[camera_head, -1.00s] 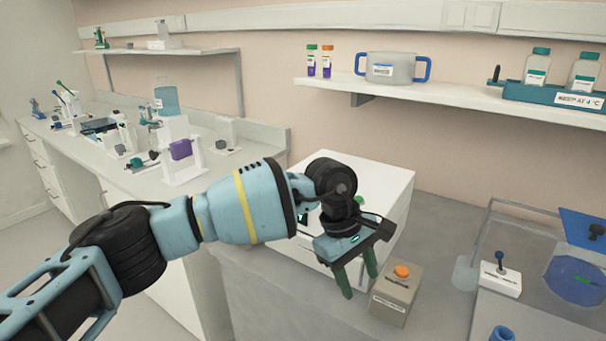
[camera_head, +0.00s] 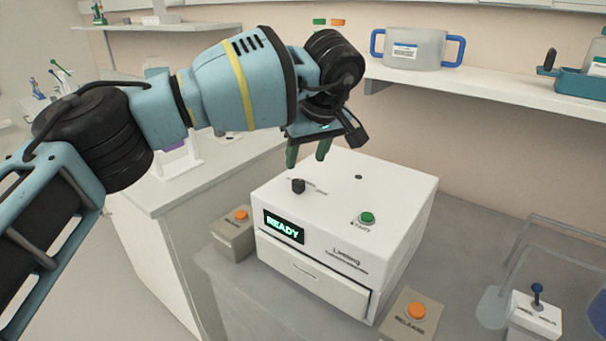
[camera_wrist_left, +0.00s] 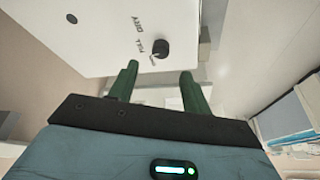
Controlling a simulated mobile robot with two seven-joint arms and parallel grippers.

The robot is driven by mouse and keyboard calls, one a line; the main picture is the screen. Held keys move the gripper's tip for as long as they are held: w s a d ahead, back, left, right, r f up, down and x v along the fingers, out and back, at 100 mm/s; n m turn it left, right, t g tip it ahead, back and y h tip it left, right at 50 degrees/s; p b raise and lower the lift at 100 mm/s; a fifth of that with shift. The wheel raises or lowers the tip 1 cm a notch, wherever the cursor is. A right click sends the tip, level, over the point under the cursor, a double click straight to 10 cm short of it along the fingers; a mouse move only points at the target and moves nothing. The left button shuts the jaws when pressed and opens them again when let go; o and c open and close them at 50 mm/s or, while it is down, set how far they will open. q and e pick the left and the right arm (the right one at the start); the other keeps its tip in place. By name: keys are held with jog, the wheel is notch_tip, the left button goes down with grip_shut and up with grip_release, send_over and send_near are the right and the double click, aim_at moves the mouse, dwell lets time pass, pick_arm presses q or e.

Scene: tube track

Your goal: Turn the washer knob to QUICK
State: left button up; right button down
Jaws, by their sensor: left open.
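The washer (camera_head: 330,225) is a white box on the grey bench with a lit READY display (camera_head: 284,228) and a green START button (camera_head: 367,218). Its black knob (camera_head: 298,186) stands on the top face, near the left edge. In the left wrist view, the knob (camera_wrist_left: 161,48) lies just beyond the gap between the fingertips (camera_wrist_left: 160,70), apparently untouched. My right gripper is out of view.
Boxes with orange buttons stand left (camera_head: 234,234) and right (camera_head: 412,318) of the washer. A joystick box (camera_head: 535,312) is at the lower right. A shelf (camera_head: 480,85) with a blue-handled tub (camera_head: 415,48) runs behind. The space above the washer's right half is clear.

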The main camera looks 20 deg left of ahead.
aim_at(299, 182)
pick_arm(q)
jog(key=shift+x, duration=3.9)
jog(key=shift+s, duration=0.15)
jog(key=shift+c, duration=0.2)
jog(key=c, duration=0.9)
